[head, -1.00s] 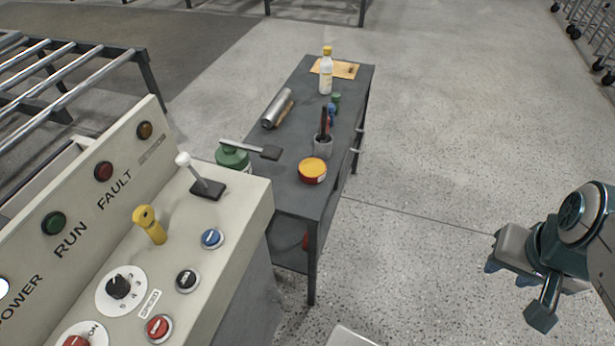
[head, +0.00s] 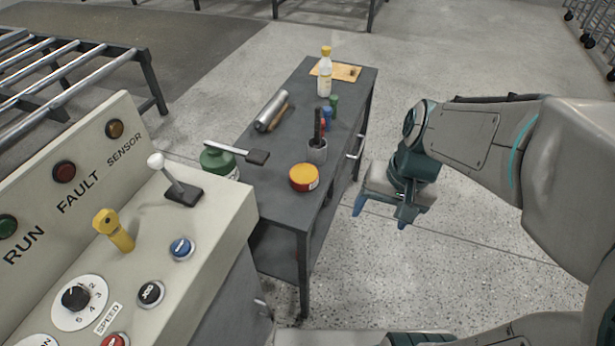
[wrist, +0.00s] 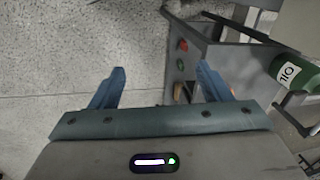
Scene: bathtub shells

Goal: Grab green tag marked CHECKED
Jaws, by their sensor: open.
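No tag with readable CHECKED lettering shows. In the wrist view a small green patch (wrist: 181,65) and a small red patch (wrist: 183,45) show at the side of the dark bench (wrist: 228,62); they are too small to tell whether they are tags. My gripper (head: 382,212) is open and empty in the head view, pointing down over the floor just right of the bench (head: 262,185). Its two blue fingers (wrist: 160,75) also show apart in the wrist view, with floor and the bench side beyond them.
A control panel (head: 205,232) fills the left; floor is free at right.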

